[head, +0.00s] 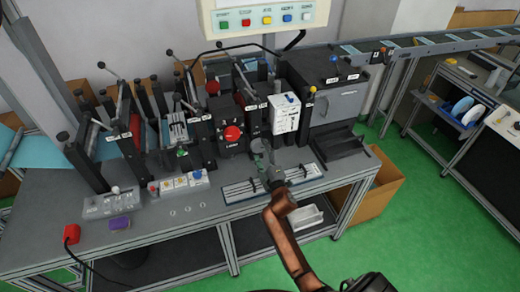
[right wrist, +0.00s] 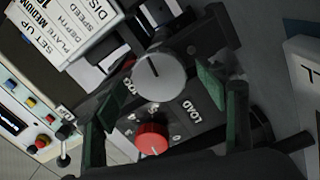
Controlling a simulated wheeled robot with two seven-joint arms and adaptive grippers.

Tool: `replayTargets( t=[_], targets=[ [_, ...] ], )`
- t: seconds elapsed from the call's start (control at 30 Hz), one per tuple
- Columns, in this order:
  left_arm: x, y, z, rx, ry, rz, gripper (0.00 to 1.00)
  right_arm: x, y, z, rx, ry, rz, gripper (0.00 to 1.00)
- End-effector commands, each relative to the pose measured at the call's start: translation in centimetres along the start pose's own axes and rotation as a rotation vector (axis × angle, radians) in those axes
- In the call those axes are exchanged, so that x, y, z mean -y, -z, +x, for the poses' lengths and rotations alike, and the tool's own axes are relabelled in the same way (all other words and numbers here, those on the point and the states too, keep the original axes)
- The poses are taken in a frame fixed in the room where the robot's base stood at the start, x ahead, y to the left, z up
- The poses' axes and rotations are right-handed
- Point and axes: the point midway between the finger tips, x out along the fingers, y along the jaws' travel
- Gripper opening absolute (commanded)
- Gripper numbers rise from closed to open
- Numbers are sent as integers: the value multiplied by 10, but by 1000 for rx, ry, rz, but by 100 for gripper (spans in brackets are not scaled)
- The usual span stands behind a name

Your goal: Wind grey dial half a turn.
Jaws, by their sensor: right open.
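The grey dial (right wrist: 158,75) is round, with a short dark mark on its face, and shows in the right wrist view on a dark panel. My right gripper (right wrist: 158,99) is open, with its green-padded fingers on either side of the dial in that view. I see no finger touching it, and the remaining distance is hard to judge. In the head view my right gripper (head: 262,150) is over the bench in front of the machines. I cannot make out the grey dial there. My left gripper is out of view.
A red knob (right wrist: 152,140) sits beside the dial near the word LOAD; it also shows in the head view (head: 232,133). A slotted grey plate (head: 240,191) lies on the bench below the gripper. A dark box machine (head: 325,95) stands to the right.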

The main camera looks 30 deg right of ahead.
Motion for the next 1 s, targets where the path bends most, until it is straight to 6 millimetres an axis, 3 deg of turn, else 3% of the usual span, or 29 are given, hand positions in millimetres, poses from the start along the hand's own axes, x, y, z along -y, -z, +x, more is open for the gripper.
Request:
replayTargets(
  t=[0.2,0.43,0.63,1.0],
  targets=[
    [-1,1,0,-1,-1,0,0,1,-1,-48,2,2,1,66],
    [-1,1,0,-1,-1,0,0,1,-1,-86,2,2,0,66],
    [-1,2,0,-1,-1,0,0,0,0,-99,1,0,1,66],
    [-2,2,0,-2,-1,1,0,1,-1,-100,1,1,1,66]
  ],
)
